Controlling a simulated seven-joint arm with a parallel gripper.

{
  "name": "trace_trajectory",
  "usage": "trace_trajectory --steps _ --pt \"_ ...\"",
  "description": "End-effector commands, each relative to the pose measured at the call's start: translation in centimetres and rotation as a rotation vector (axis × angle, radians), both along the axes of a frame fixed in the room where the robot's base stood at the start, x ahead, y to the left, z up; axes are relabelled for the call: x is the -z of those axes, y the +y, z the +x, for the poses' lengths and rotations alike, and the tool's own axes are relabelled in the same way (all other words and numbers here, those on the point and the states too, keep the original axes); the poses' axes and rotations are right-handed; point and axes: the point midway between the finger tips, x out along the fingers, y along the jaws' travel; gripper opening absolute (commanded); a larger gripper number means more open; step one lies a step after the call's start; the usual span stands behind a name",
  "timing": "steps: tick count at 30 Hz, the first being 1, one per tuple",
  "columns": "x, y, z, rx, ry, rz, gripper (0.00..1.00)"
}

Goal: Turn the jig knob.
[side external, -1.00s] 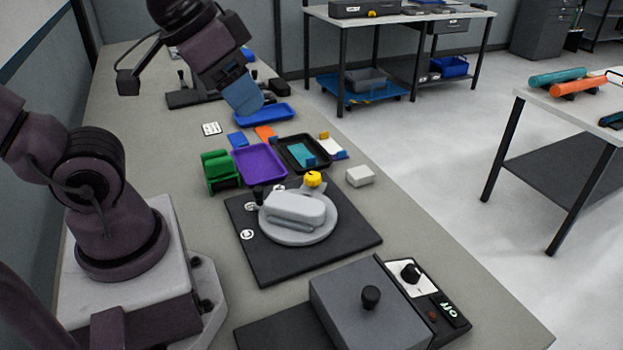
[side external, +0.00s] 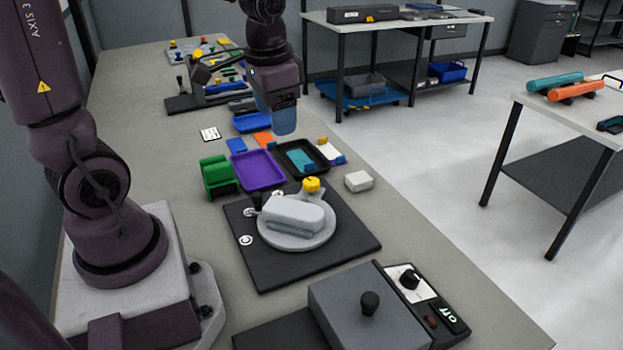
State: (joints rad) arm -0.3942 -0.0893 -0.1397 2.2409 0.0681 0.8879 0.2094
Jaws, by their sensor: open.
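The jig is a black base plate (side external: 350,240) with a round grey disc (side external: 322,238) on it. A pale grey rounded part (side external: 291,219) rests on the disc. A yellow knob (side external: 311,184) with a dark mark on top stands at the disc's back edge. My gripper (side external: 285,122) points down above the bench, beyond the yellow knob and a little left of it. It is apart from the knob, with bluish fingers. The gap between them is hard to see; nothing shows held.
A purple tray (side external: 258,170), black tray (side external: 322,164) and green holder (side external: 219,176) lie behind the jig. A white block (side external: 358,181) sits right of the knob. In front stand a grey box (side external: 352,303) with a black knob and a control panel (side external: 432,300) reading OFF.

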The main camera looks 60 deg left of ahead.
Motion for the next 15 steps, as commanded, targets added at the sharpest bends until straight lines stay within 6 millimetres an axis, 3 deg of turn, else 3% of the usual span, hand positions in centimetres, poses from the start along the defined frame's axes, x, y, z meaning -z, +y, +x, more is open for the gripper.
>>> trace_trajectory --steps 9,12,15 --pt "8.5 6.9 6.2 0.449 0.162 -0.088 0.66" --pt "10.8 8.5 7.9 0.646 0.160 -0.111 0.66" --pt "11.6 9.3 9.7 0.843 0.140 -0.098 0.66"
